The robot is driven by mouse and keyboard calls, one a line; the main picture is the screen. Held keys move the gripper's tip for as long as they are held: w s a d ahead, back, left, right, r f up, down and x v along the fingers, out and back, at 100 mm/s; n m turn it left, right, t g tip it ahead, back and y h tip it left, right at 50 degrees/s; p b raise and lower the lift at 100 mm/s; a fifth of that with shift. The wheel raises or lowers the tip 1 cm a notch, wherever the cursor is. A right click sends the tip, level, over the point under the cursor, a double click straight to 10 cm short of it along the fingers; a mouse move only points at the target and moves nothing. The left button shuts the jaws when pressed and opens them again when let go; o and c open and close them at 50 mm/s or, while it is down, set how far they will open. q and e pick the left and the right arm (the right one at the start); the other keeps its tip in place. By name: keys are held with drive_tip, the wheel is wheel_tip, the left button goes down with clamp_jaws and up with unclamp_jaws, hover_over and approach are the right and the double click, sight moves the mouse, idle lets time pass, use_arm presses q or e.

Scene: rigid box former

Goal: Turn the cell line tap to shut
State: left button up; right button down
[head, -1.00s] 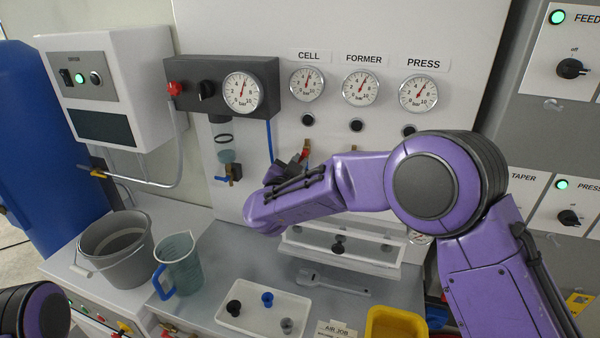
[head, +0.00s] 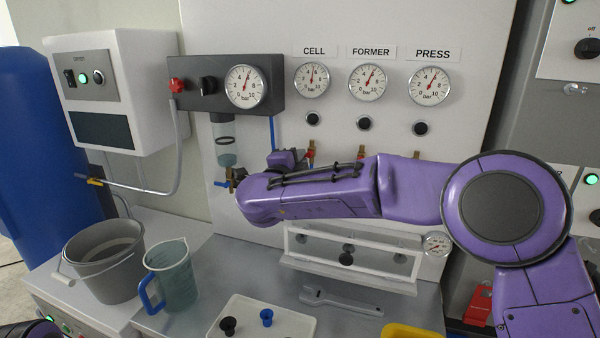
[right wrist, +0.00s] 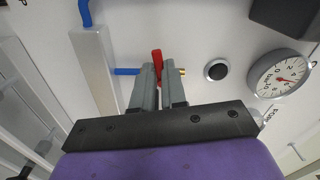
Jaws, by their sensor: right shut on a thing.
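The cell line tap (head: 311,150) sits on the white panel below the CELL gauge (head: 312,80), mostly hidden behind my right arm in the head view. In the right wrist view its red lever (right wrist: 157,60) stands between my fingers, crosswise to the line of its brass end (right wrist: 182,71) and blue tube (right wrist: 126,71). My right gripper (right wrist: 157,82) is shut on this lever. In the head view only part of the right gripper (head: 285,158) shows past the forearm. The CELL gauge needle points nearly straight up. My left gripper is out of view.
The FORMER gauge (head: 368,82) and PRESS gauge (head: 429,86) are to the right, with black knobs below. A black regulator block (head: 208,72) is left.

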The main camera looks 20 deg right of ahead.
drive_tip(key=shift+w+r+m+b, duration=0.15)
drive_tip(key=shift+r+m+b, duration=0.35)
drive_tip(key=shift+m+b, duration=0.6)
drive_tip(key=shift+r, duration=0.1)
drive_tip(key=c, duration=1.2)
unclamp_jaws()
drive_tip(key=shift+w, duration=0.1)
drive_tip(key=b+v, duration=0.1)
drive_tip(key=v, duration=0.2)
drive_tip(key=b+v, duration=0.1)
drive_tip(key=v, duration=0.3)
drive_tip(key=b+v, duration=0.1)
drive_tip(key=v, duration=0.2)
drive_tip(key=shift+a+f, duration=0.25)
drive_tip(key=shift+f, duration=0.05)
